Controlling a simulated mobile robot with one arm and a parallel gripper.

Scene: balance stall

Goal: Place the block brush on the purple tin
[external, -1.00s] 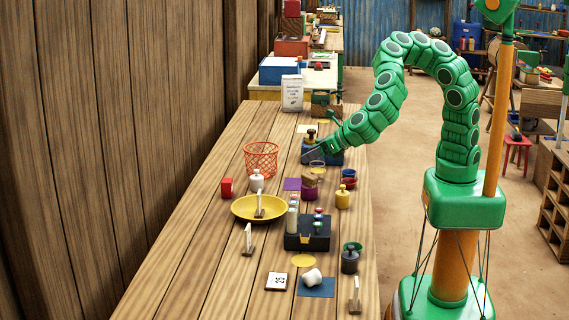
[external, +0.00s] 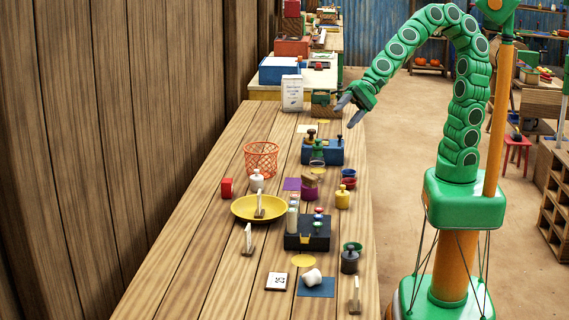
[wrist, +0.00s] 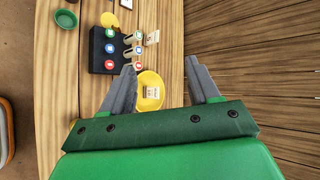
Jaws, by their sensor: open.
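The purple tin (external: 308,193) stands on the table right of the middle, beside a purple square. A tan-brown block (external: 310,180), which looks like the block brush, sits on top of it; it is too small to make out bristles. My gripper (external: 347,115) is above the far right edge of the table, beyond the blue block, apart from the tin and brush. Its jaws are spread and empty. In the wrist view, the two fingers (wrist: 160,82) are wide apart with nothing between them; I cannot make out the tin or brush there.
A blue block (external: 334,153) with small knobbed pieces stands beyond the tin. A yellow dish (external: 240,208), an orange wire basket (external: 261,156), a yellow bottle (external: 342,199) and a black rack (external: 300,241) stand around. The table's near left is clear.

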